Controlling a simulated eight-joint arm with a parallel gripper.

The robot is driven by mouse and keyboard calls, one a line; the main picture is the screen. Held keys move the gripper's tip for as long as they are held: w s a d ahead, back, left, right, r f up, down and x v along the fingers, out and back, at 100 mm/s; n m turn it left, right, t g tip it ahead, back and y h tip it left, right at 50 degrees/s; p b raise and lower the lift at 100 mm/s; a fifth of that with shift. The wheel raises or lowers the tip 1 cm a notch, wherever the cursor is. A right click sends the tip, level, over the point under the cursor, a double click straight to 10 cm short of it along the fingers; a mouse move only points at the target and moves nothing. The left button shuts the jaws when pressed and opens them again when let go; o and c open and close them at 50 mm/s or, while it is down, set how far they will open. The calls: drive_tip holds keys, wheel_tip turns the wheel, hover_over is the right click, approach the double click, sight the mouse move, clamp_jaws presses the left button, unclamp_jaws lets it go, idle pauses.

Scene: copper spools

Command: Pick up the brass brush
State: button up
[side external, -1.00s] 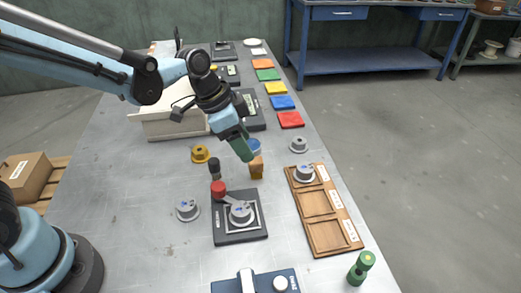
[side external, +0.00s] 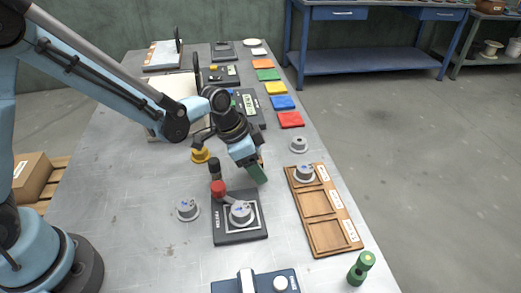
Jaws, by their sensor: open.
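A small tan piece, which looks like the brass brush (side external: 261,159), stands on the grey table right of the black-capped post. Most of it is hidden behind my gripper (side external: 259,174) in the side view, so its shape and bristles cannot be made out. My gripper points down at it, with its green fingers low over the table. The jaws are open. I cannot tell from this side whether the fingers are around the brush or in front of it.
A black scale-like fixture with a grey spool (side external: 241,213) and red knob stands just in front. A wooden tray (side external: 328,236) lies to the right, holding another spool. Coloured pads line the right edge.

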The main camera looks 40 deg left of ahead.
sight(262, 162)
drive_tip(key=c, duration=1)
drive_tip(key=shift+c, duration=0.3)
drive_tip(key=shift+r, duration=0.1)
drive_tip(key=shift+r, duration=0.4)
drive_tip(key=r, duration=0.3)
drive_tip(key=shift+s+d+r, duration=0.25)
drive_tip(key=shift+s+r, duration=0.05)
drive_tip(key=s+d+r, duration=0.6)
drive_tip(key=s+d, duration=0.1)
drive_tip(key=s, duration=0.1)
drive_tip(key=shift+r, duration=0.2)
drive_tip(key=shift+d, duration=0.1)
